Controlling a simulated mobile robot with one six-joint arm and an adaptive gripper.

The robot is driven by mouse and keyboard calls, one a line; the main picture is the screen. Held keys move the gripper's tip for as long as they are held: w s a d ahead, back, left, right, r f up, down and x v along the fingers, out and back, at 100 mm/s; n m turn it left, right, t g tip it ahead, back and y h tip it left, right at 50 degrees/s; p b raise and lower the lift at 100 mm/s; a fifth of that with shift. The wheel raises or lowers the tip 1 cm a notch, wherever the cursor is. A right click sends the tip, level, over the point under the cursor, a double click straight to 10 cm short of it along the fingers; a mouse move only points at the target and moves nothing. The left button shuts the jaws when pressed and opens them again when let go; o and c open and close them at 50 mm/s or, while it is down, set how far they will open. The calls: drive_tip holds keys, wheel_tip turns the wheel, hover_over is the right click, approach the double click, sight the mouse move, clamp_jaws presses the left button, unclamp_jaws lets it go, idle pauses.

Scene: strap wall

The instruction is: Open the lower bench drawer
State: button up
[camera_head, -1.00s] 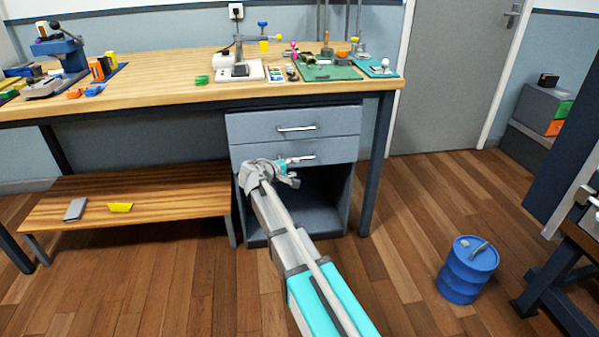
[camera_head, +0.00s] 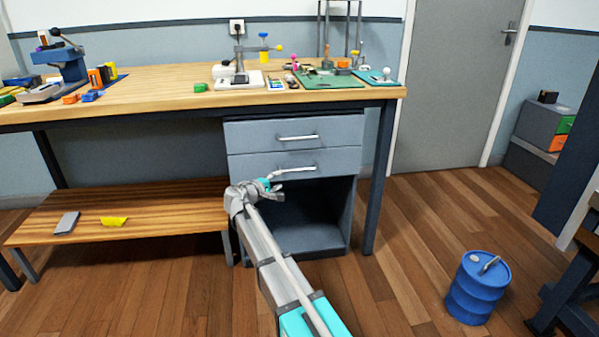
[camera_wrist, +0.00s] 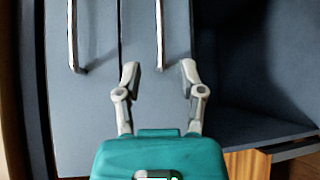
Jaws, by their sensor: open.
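The lower bench drawer (camera_head: 340,161) is a grey front in the cabinet under the workbench and looks shut. Its silver bar handle (camera_head: 300,170) runs across it. My gripper (camera_head: 277,187) is open and empty, just below and left of that handle in the head view. In the wrist view the lower drawer's handle (camera_wrist: 160,30) lies ahead, between the lines of the two fingers of my gripper (camera_wrist: 160,75). The fingers do not close on it, and the remaining gap in depth is hard to tell.
The upper drawer (camera_head: 250,133), with its own handle (camera_wrist: 73,40), is shut above. An open compartment (camera_head: 315,215) lies below. A low wooden shelf (camera_head: 150,200) is at the left, a bench leg (camera_head: 378,180) at the right. A blue drum (camera_head: 477,290) stands on clear floor.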

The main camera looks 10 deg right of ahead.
sight(299, 170)
drive_tip(key=shift+d, duration=0.1)
drive_tip(key=b+x, duration=0.2)
drive_tip(key=x, duration=1.1)
drive_tip(key=shift+w+d+f, duration=0.1)
drive_tip(key=shift+w+d, duration=0.1)
drive_tip(key=shift+w, duration=0.1)
clamp_jaws()
